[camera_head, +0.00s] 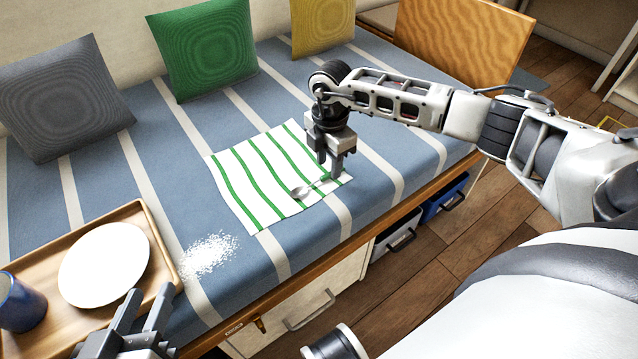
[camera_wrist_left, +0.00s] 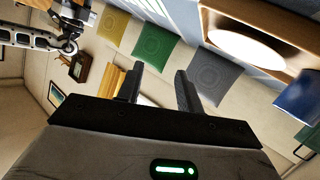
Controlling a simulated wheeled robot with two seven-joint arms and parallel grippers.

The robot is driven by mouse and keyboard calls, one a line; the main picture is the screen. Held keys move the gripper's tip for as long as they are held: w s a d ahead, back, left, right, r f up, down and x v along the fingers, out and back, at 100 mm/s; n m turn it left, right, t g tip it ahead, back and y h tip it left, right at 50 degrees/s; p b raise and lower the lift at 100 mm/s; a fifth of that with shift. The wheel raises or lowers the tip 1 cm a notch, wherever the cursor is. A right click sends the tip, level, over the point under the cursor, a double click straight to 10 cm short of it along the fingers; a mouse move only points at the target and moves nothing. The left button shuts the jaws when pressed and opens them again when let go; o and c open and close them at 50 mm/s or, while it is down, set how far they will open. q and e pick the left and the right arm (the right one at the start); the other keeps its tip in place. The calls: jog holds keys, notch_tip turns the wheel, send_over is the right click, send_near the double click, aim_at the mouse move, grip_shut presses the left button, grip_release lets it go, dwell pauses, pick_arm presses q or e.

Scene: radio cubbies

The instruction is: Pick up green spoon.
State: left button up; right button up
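The spoon (camera_head: 300,192) lies on a white cloth with green stripes (camera_head: 250,190) in the head view. Its bowl is metallic, and its handle has green on it and runs up to the right. My right gripper (camera_head: 330,171) points down at the handle end, with its fingertips around or just beside it. I cannot tell whether they grip it. My left gripper (camera_head: 143,310) is at the bottom left, near the tray and away from the spoon. In the left wrist view its fingers (camera_wrist_left: 160,90) are apart with nothing between them.
A wooden tray (camera_head: 155,235) holds a white plate (camera_head: 104,264) and a blue mug (camera_head: 20,303). White grains (camera_head: 208,255) lie beside it on the striped bench cushion. Grey (camera_head: 63,98), green (camera_head: 203,50) and yellow (camera_head: 322,25) pillows stand at the back.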

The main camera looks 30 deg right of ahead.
jog(key=shift+f, duration=1.25)
jog(key=shift+r, duration=0.1)
jog(key=c, duration=0.8)
pick_arm(q)
jog(key=shift+w+d+r+h, duration=0.2)
jog(key=shift+d+r+h, duration=0.1)
jog(key=shift+r, duration=0.2)
pick_arm(e)
grip_shut()
